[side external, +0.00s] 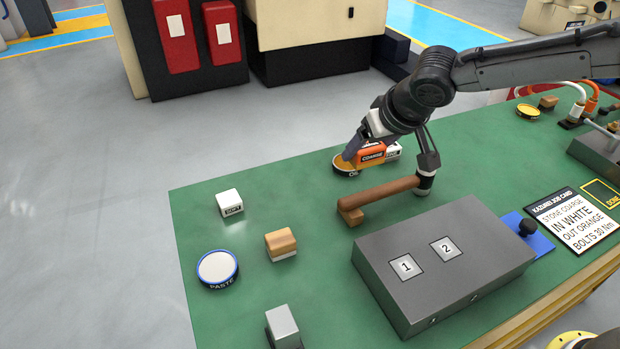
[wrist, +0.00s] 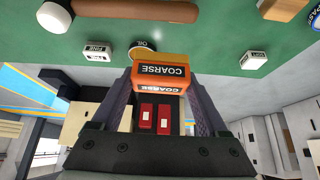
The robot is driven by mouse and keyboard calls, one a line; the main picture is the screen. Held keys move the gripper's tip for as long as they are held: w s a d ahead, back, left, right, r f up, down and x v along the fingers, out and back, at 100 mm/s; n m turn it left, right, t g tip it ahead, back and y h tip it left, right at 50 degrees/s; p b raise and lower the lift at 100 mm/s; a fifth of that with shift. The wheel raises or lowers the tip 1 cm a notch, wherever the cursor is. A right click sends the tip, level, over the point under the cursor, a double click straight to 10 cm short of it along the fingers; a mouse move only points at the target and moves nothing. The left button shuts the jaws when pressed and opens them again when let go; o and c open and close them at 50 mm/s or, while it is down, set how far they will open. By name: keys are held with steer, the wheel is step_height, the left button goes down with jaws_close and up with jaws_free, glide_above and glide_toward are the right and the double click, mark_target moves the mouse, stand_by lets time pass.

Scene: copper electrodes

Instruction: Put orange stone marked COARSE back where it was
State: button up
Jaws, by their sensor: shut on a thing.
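My gripper (side external: 360,146) is shut on the orange stone marked COARSE (side external: 373,154), near the far edge of the green bench. In the wrist view, the orange stone (wrist: 160,74) sits between the two fingers, with the COARSE label on its black band showing. My gripper (wrist: 161,90) covers part of it. I cannot tell how far the stone is above the bench. A white block (side external: 394,150) shows just right of the stone in the side view; its label is too small to read.
A round yellow tin (side external: 344,166) is close to the gripper. A wooden-handled tool (side external: 378,193) lies nearer the camera. A grey box (side external: 440,262), white block (side external: 229,203), tan block (side external: 280,243), paste tin (side external: 217,268) and job card (side external: 575,219) are on the bench (side external: 310,240).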

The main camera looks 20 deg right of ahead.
steer(key=shift+w+a, duration=0.2)
steer(key=shift+w, duration=0.15)
glide_toward(306, 174)
steer(key=shift+w+d+f, duration=0.1)
steer(key=shift+w+d, duration=0.1)
steer(key=shift+w, duration=0.35)
steer(key=shift+w+d, duration=0.2)
steer(key=shift+w, duration=0.35)
steer(key=shift+w+a+f, duration=0.2)
steer(key=shift+w+f, duration=0.35)
steer(key=shift+f, duration=0.1)
steer(key=shift+w+f, duration=0.1)
steer(key=shift+f, duration=1.5)
steer(key=shift+f, duration=0.1)
steer(key=o, duration=1.2)
steer(key=shift+f, duration=0.1)
